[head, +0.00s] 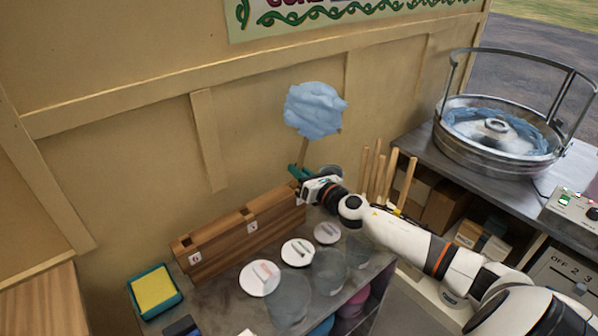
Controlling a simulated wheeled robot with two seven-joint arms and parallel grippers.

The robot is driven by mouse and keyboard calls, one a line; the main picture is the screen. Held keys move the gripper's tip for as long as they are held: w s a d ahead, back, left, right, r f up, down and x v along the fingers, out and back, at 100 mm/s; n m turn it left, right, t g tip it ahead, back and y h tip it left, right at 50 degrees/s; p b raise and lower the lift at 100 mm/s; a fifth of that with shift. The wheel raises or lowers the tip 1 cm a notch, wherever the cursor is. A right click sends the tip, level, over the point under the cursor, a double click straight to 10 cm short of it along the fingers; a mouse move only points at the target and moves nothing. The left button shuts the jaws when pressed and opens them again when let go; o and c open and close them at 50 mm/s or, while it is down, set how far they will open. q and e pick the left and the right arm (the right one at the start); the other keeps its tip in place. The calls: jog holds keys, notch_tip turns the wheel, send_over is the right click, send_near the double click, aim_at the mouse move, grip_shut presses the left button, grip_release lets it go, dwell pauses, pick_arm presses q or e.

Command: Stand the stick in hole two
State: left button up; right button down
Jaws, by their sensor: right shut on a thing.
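A wooden rack (225,241) stands along the back of the grey counter, with small white number labels on its front. The middle label (252,228) sits near the centre of the rack. My right gripper (300,172) is shut on a wooden stick (304,152) that carries a fluffy blue floss (314,109) on top. The stick is close to upright, leaning a little, above and behind the right end of the rack. Its lower end is hidden by the gripper. My left gripper is not in view.
Several bare sticks (379,176) stand behind my right forearm. White discs (258,288) and clear round shapes lie in front of the rack. A yellow sponge in a teal tray (177,300) is at left. The floss machine (497,163) stands at right.

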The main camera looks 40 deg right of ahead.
jog(key=shift+r, duration=0.25)
jog(key=shift+r+p, duration=0.2)
jog(key=shift+p, duration=0.25)
jog(key=shift+f, duration=0.2)
dwell(0.4)
jog(key=shift+f+b, duration=1)
jog(key=shift+b, duration=0.15)
jog(key=c, duration=1.4)
grip_release()
jog(key=shift+o, duration=0.2)
jog(key=shift+a, duration=0.15)
jog(key=shift+s+a+p, duration=0.1)
jog(key=shift+a+p, duration=0.35)
jog(key=shift+a, duration=0.2)
